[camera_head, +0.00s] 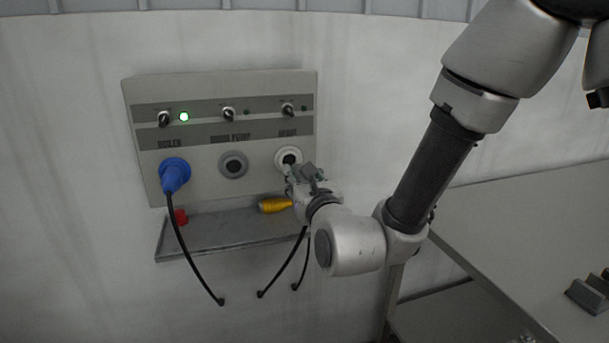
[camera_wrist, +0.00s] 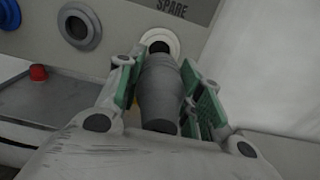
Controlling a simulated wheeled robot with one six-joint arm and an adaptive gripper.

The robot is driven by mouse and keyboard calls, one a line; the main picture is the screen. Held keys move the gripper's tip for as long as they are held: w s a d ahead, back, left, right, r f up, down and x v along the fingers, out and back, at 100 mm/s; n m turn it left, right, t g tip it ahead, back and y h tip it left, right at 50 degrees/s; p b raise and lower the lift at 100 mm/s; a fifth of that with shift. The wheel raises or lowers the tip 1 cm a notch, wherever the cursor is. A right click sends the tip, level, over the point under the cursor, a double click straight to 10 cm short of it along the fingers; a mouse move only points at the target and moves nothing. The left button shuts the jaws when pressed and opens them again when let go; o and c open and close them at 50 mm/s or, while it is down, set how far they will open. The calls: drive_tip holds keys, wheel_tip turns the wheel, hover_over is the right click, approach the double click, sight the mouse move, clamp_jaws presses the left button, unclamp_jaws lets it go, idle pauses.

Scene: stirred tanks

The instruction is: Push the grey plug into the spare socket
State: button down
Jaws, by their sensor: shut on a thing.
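My gripper (camera_wrist: 160,88) is shut on the grey plug (camera_wrist: 159,88), with its green pads on both sides of the plug's body. The plug points at the spare socket (camera_wrist: 160,42), a white ring under the "SPARE" label on the panel. The socket's dark hole shows just past the plug's front end. I cannot tell whether the tip touches the socket. In the head view the spare socket (camera_head: 288,156) has its dark opening visible, with my gripper (camera_head: 294,179) just below and in front of it. The plug is mostly hidden there.
The panel (camera_head: 195,92) also has a grey-ringed middle socket (camera_head: 233,164) and a blue plug (camera_head: 174,174) in the left socket. A shelf (camera_head: 222,235) below bears a yellow plug (camera_head: 273,205) and a red one (camera_head: 181,217). Black cables hang below. A table (camera_head: 530,225) stands right.

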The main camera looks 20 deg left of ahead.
sight(294, 168)
drive_tip(key=shift+x, duration=2.95)
drive_tip(key=shift+w+a, duration=0.2)
drive_tip(key=shift+w, duration=0.05)
drive_tip(key=c, duration=0.9)
unclamp_jaws()
drive_tip(key=v, duration=0.7)
drive_tip(key=shift+s+d, duration=0.1)
drive_tip(key=shift+s, duration=0.15)
